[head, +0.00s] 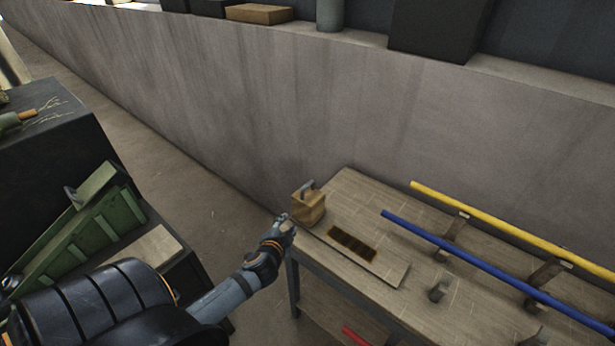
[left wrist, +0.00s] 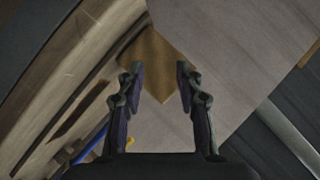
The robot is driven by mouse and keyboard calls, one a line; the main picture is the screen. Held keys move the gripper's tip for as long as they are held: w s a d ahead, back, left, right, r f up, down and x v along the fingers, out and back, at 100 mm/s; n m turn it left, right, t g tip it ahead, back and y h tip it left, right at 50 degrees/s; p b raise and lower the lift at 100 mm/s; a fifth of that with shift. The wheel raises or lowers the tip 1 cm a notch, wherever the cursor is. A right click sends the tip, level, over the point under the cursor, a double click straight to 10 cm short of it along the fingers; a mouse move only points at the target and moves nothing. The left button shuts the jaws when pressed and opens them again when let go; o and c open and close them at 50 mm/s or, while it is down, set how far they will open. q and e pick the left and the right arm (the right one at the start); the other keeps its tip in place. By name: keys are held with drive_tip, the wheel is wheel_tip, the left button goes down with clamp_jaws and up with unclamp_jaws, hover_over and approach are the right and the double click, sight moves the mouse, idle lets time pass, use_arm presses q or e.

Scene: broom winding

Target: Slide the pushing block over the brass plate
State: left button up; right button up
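The pushing block (head: 309,208), a wooden block with a grey handle on top, stands at the far left corner of the workbench. The brass plate (head: 352,243) is a dark brown-gold strip set in a flat board, to the right of and nearer than the block. My left gripper (head: 287,224) is just left of the block, off the bench edge. The block (left wrist: 155,58) shows as a tan shape beyond the fingertips. My right gripper is out of view.
The bench top (head: 345,188) also carries a blue pole (head: 470,263) and a yellow pole (head: 500,229) on supports, and a small grey upright piece (head: 439,288). A concrete wall (head: 250,110) runs behind. A green box (head: 80,235) stands at left.

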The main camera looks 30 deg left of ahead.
sight(306, 188)
use_arm(q)
drive_tip(key=w+d+r+m+t+h, duration=0.1)
drive_tip(key=w+d+r+m+t, duration=0.15)
drive_tip(key=r, duration=0.65)
drive_tip(key=shift+t, duration=0.25)
drive_tip(key=p+x, duration=0.1)
drive_tip(key=x, duration=0.2)
drive_tip(key=p+x, duration=0.1)
drive_tip(key=x, duration=0.7)
drive_tip(key=shift+a+p, duration=0.35)
drive_tip(key=shift+p, duration=0.05)
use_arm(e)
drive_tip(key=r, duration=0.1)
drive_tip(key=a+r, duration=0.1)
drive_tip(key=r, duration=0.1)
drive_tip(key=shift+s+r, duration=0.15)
use_arm(q)
clamp_jaws()
drive_tip(key=shift+s, duration=0.1)
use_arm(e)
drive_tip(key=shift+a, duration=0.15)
